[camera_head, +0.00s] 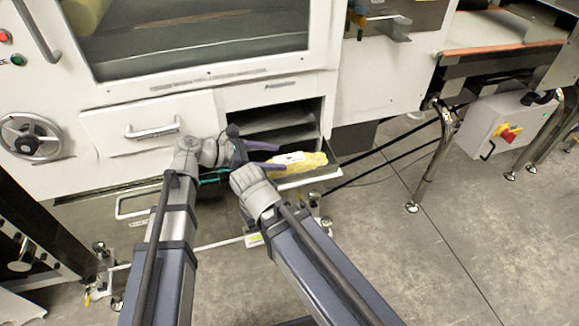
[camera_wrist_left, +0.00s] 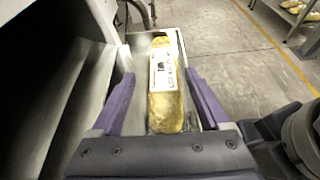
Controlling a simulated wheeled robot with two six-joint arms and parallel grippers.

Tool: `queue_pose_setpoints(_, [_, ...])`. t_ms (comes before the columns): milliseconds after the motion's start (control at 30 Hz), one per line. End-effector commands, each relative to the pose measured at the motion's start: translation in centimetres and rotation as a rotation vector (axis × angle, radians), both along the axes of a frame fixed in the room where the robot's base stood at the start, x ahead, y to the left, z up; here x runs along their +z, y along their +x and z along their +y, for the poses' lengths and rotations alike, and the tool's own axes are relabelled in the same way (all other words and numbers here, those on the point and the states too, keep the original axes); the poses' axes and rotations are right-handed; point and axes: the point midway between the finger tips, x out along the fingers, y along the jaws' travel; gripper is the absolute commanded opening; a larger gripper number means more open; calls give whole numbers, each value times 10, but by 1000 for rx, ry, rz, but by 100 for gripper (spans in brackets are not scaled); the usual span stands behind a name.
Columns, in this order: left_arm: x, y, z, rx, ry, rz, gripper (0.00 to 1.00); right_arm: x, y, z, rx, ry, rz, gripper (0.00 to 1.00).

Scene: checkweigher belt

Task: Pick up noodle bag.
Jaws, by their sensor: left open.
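The noodle bag (camera_head: 310,161) is a yellow pack with a white printed label, lying in an open tray (camera_head: 300,179) at the lower opening of the machine. In the left wrist view, the bag (camera_wrist_left: 165,108) lies lengthwise in the narrow tray (camera_wrist_left: 139,43), label facing up. My left gripper (camera_head: 280,157) is open, its purple fingers pointing right at the bag's near end. In the wrist view, the left gripper's fingers (camera_wrist_left: 160,75) stand apart on either side of the bag; contact cannot be told. My right arm's wrist shows below, but its gripper is hidden.
The dark open compartment (camera_head: 275,125) lies just behind the tray. A drawer with a handle (camera_head: 152,130) is to its left. To the right are black cables, a metal leg (camera_head: 446,150) and a switch box (camera_head: 510,125). Open grey floor (camera_head: 450,250) lies at front right.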

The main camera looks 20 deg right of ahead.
Motion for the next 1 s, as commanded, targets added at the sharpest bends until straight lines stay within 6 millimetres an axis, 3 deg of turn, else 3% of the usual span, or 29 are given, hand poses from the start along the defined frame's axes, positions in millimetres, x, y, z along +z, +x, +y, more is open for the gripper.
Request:
queue_pose_setpoints(167, [-6, -1, -11, -2, 0, 1, 79, -6, 0, 0, 0, -1, 0, 0])
queue_pose_setpoints(400, [-20, -1, -43, -2, 0, 0, 79, -20, 0, -1, 1, -3, -1, 0])
queue_pose_setpoints(667, [-19, -1, -47, 0, 0, 0, 79, -19, 0, -1, 1, -4, -1, 0])
queue_pose_setpoints(1000, [-19, -1, -47, 0, 0, 0, 42, -19, 0, -1, 1, -4, -1, 0])
